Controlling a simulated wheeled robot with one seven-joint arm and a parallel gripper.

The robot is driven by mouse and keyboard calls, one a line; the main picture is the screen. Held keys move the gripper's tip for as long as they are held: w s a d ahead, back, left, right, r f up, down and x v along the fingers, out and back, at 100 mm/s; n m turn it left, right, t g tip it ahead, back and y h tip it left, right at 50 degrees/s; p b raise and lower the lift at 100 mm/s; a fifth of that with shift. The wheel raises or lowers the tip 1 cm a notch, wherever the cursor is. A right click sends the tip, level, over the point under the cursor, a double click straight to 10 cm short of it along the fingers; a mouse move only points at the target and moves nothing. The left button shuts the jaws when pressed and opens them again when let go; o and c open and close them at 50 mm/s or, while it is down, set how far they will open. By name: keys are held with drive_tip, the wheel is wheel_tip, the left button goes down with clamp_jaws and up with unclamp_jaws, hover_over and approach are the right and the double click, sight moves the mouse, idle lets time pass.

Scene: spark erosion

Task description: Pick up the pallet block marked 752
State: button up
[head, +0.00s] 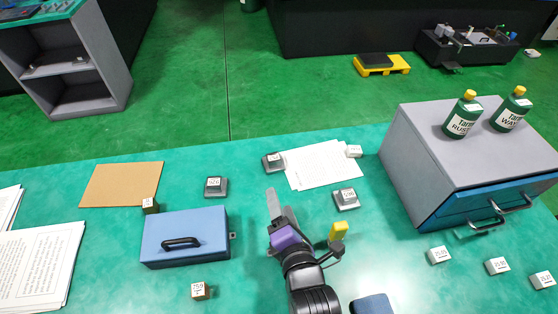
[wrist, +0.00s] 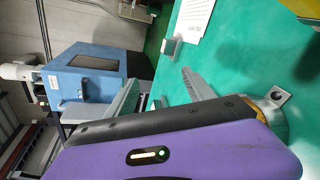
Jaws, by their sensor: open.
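Several small labelled blocks stand on the green bench, and the marks are too small for me to read surely, so I cannot tell which is 752. Dark grey blocks are at left of centre (head: 215,187), beside the papers (head: 273,162) and right of my gripper (head: 346,199). My gripper (head: 281,205) is open and empty above the bench, pointing away from me. In the wrist view its fingers (wrist: 160,88) are spread with nothing between them.
A blue case (head: 205,222) lies at left. A grey drawer cabinet (head: 440,150) carrying two green bottles (head: 463,116) stands at right, with white blocks (head: 438,256) before it. A yellow object (head: 338,231) is close right of my gripper. Papers (head: 318,168) lie beyond.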

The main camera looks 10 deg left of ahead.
sight(274, 159)
drive_tip(key=w+n, duration=0.2)
drive_tip(key=n, duration=0.1)
drive_tip(key=w+n, duration=0.3)
drive_tip(key=n, duration=0.1)
drive_tip(key=w+n+g, duration=0.1)
drive_tip(key=w+n, duration=0.2)
drive_tip(key=n, duration=0.1)
drive_tip(key=shift+w+a+f, duration=0.2)
drive_tip(key=shift+a+f, duration=0.05)
drive_tip(key=shift+w+d+f+n, duration=0.15)
drive_tip(key=shift+w+f+n, duration=0.1)
drive_tip(key=shift+w+n, duration=0.5)
drive_tip(key=shift+n, duration=0.25)
drive_tip(key=x, duration=0.6)
drive_tip(key=shift+f, duration=0.25)
drive_tip(key=b+x, duration=0.1)
drive_tip(key=x, duration=0.1)
drive_tip(key=f+x, duration=0.1)
drive_tip(key=x, duration=0.1)
drive_tip(key=shift+s+b, duration=0.1)
drive_tip(key=shift+b, duration=0.25)
drive_tip(key=shift+w+a+f, duration=0.15)
drive_tip(key=shift+w+a, duration=0.15)
drive_tip(key=shift+w, duration=0.2)
drive_tip(key=shift+g, duration=0.3)
clamp_jaws()
